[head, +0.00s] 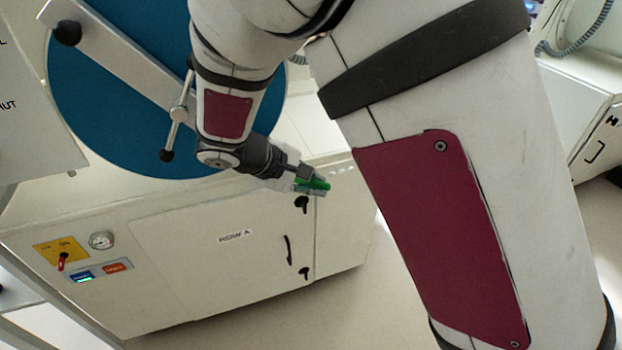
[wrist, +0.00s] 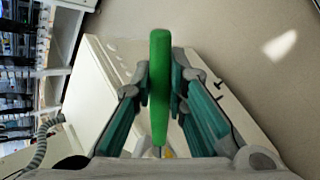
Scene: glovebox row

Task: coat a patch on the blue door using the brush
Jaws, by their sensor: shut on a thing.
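The blue door (head: 115,95) is a large round disc at the upper left of the head view, with a grey bar across it. My arm covers part of its right side. My gripper (head: 308,186) is in front of the cabinet, to the lower right of the door and apart from it. In the wrist view my gripper (wrist: 160,85) is shut on a green handle, which I take to be the brush (wrist: 159,100). The green piece also shows at the gripper's tip in the head view (head: 318,183). The bristles cannot be made out.
A white cabinet (head: 200,260) with a gauge (head: 101,240), a yellow switch plate (head: 62,252) and black latches stands below the door. A silver clamp handle (head: 179,113) sticks out near the door's middle. Another white unit (head: 575,110) stands at the right. Open floor (head: 330,310) lies in front.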

